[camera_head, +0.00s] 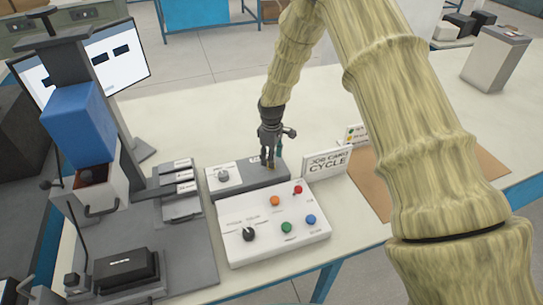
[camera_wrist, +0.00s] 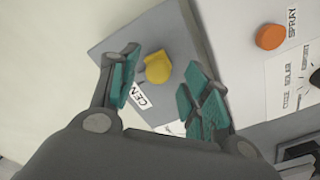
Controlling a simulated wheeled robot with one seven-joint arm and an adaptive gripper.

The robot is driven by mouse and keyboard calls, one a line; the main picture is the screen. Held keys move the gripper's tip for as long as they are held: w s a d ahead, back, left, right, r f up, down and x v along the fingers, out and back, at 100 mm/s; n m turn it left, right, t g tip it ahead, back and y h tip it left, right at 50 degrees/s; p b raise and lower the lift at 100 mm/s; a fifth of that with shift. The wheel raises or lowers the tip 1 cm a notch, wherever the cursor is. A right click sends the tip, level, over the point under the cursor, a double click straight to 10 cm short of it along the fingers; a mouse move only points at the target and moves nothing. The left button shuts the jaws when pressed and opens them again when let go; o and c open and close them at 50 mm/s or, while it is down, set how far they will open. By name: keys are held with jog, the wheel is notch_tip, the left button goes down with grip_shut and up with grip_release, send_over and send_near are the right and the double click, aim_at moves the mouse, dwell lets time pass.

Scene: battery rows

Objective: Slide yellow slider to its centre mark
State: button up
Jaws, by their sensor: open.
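The yellow slider (camera_wrist: 158,67) shows in the wrist view as a small rounded knob on a grey panel (camera_wrist: 165,30). A white label (camera_wrist: 141,96) reading "CEN" lies beside it, partly hidden by a finger. My gripper (camera_wrist: 163,73) is open, with one teal-padded finger on each side of the slider. I see a gap on the right side; I cannot tell whether the left finger touches it. In the head view my gripper (camera_head: 269,162) points down over the grey panel (camera_head: 250,181), and the slider is mostly hidden there.
A white control box (camera_head: 267,237) with orange, red, green and blue buttons and a black knob stands in front of the panel. A machine with a blue block (camera_head: 79,123) stands left.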

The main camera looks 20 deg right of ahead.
aim_at(267, 169)
jog(key=shift+w+f, duration=0.3)
jog(key=shift+f, duration=0.45)
jog(key=shift+s+r, duration=0.2)
jog(key=shift+c, duration=0.9)
grip_shut()
jog(key=shift+a+b, duration=0.45)
jog(key=shift+a, duration=0.5)
jog(key=shift+o, duration=0.9)
grip_release()
notch_tip(267, 169, up, 12)
jog(key=shift+f, duration=0.1)
